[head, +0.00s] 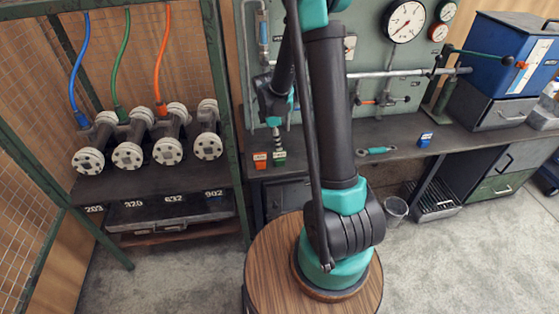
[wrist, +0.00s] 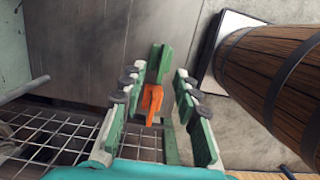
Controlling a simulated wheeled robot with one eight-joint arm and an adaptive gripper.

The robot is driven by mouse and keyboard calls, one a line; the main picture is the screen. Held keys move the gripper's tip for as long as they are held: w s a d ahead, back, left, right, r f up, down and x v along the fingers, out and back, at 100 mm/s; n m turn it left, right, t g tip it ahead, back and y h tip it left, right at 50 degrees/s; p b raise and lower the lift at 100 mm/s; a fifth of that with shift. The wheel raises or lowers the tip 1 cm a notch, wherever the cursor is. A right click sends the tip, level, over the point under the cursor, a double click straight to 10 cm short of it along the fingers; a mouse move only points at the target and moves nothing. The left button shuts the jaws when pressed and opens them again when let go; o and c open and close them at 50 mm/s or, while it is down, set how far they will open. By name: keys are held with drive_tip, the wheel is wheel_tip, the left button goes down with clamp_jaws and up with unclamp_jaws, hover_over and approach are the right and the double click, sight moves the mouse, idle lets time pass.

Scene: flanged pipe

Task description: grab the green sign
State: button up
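The green sign (head: 279,158) is a small block-like sign standing near the front left of the dark bench, beside an orange sign (head: 260,160). In the wrist view the green sign (wrist: 159,63) shows between and slightly past the fingertips, with the orange sign (wrist: 151,101) below it in the picture. My gripper (wrist: 158,80) is open, one finger on each side of the green sign in that view, with visible gaps. In the head view my gripper (head: 278,138) points down just above the green sign. Contact cannot be seen.
A gauge panel (head: 365,55) stands behind. A green-framed rack (head: 228,130) with flanged pipes (head: 128,155) is close on the left.

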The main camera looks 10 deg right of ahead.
sight(280, 152)
drive_tip(key=shift+s+d+f, duration=0.1)
drive_tip(key=shift+d+f, duration=0.05)
drive_tip(key=shift+f, duration=0.75)
drive_tip(key=shift+s+d+f, duration=0.1)
drive_tip(key=shift+d+f, duration=0.05)
drive_tip(key=shift+f, duration=0.8)
drive_tip(key=shift+d+f, duration=0.15)
drive_tip(key=shift+f, duration=0.75)
clamp_jaws()
